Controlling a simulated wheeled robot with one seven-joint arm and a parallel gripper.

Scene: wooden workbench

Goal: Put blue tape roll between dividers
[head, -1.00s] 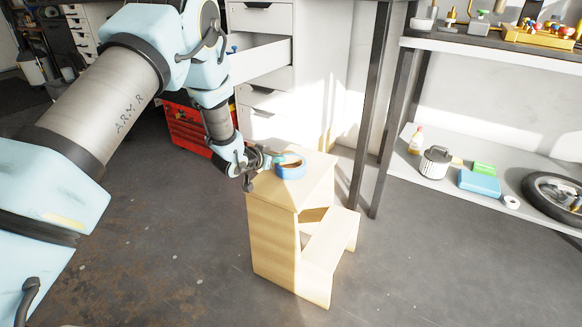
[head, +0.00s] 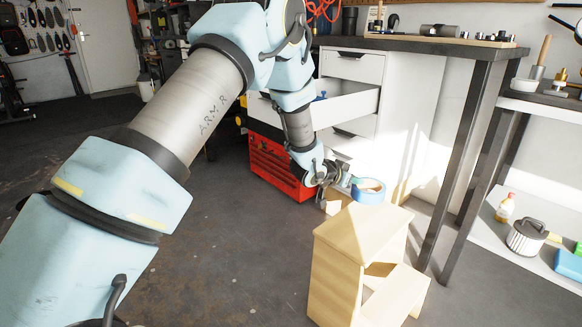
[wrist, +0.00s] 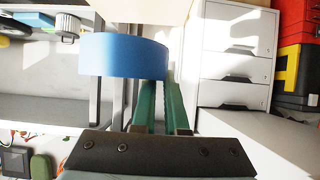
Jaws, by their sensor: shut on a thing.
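The blue tape roll (head: 368,192) is held by my gripper (head: 346,184), which is shut on it. In the head view the roll appears just above the far edge of the wooden step stool's top. In the wrist view the roll (wrist: 122,56) sits at the ends of the green fingers (wrist: 160,95), seen from its side. No dividers can be made out in either view. The pulled-out drawer (head: 350,105) of the white cabinet lies behind my arm, and its inside is mostly hidden.
The wooden step stool (head: 360,234) stands below the roll. A red toolbox (head: 280,168) is on the floor behind my arm. Dark table legs (head: 465,150) and a shelf with a filter (head: 526,237) are at the right. Floor at the left is clear.

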